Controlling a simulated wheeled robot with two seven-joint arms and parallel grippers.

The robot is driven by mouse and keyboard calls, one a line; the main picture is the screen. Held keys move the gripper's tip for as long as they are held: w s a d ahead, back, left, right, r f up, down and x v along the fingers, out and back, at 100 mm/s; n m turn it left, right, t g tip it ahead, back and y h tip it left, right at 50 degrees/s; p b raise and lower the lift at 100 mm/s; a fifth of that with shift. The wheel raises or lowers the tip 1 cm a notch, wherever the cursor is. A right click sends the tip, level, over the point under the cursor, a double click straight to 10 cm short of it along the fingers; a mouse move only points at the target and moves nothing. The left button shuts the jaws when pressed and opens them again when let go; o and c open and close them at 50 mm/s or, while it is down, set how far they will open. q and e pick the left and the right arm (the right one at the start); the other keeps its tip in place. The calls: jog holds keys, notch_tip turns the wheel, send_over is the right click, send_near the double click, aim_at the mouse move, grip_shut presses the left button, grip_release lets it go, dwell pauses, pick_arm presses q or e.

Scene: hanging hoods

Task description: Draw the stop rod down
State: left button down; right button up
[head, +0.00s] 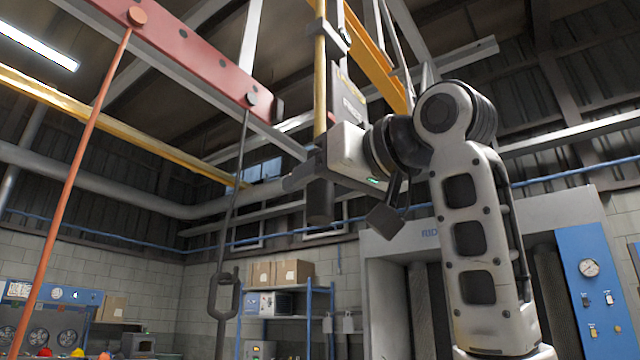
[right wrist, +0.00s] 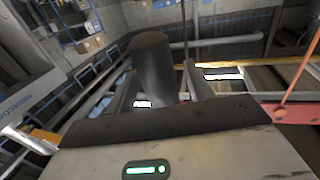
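A yellow rod (head: 320,82) hangs from above with a thick dark cylindrical grip (head: 320,203) at its lower end. The frames show no label naming it the stop rod. My right gripper (head: 290,182) is up at this grip, pointing left, with its fingers crossing the grip's upper part in the head view. In the right wrist view, the dark grip (right wrist: 152,60) stands between the two spread fingers, with its end towards the top of the picture. A slight gap seems to show beside the right-hand finger. My left gripper is out of view.
A red beam (head: 195,52) carries an orange rod (head: 70,180) and a dark rod with a loop handle (head: 223,296), both left of my gripper. A blue shelf (head: 285,290) with boxes and a grey hood with a blue panel (head: 597,280) stand behind.

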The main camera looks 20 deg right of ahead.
jog(key=shift+s, duration=0.15)
jog(key=shift+s+d, duration=0.2)
jog(key=shift+s, duration=0.1)
pick_arm(q)
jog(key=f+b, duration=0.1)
jog(key=b, duration=0.3)
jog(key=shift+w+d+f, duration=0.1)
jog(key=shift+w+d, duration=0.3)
pick_arm(e)
jog(key=v, duration=1.5)
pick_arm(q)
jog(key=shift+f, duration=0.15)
